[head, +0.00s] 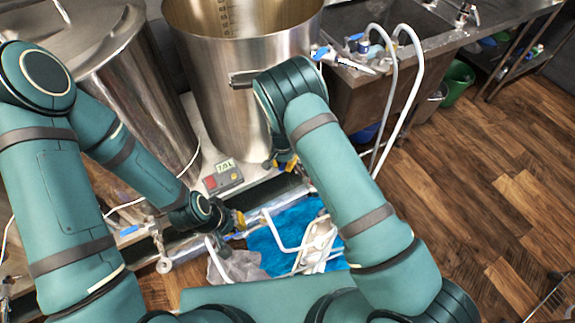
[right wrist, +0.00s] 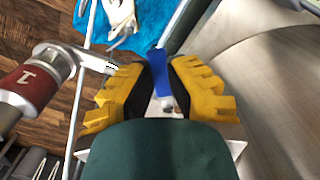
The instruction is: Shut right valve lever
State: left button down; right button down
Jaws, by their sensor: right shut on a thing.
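The right valve's blue lever (right wrist: 158,66) shows in the right wrist view between the yellow fingers of my right gripper (right wrist: 157,88). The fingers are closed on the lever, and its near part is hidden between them. In the head view my right gripper (head: 282,164) is low in front of the tall open steel kettle (head: 215,70), and my arm hides the valve there. My left gripper (head: 238,221) is lower and to the left, above the floor by the stand; its finger opening is not clear.
Another valve with a blue lever (head: 129,231) is at the lower left, by the lidded steel vessel (head: 140,85). A control box (head: 222,178) stands at the kettle's base. A blue cloth (head: 285,235) and white tubing lie below. A steel sink (head: 385,85) is at the right, with open wooden floor (head: 480,170) beyond.

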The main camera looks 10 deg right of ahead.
jog(key=shift+a+f+m, duration=0.2)
jog(key=shift+a+m, duration=0.15)
jog(key=shift+m, duration=0.35)
jog(key=c, duration=0.9)
grip_release()
jog(key=shift+w, duration=0.15)
jog(key=shift+r, duration=0.1)
jog(key=shift+r, duration=0.1)
notch_tip(320, 180, up, 12)
jog(key=shift+c, duration=0.4)
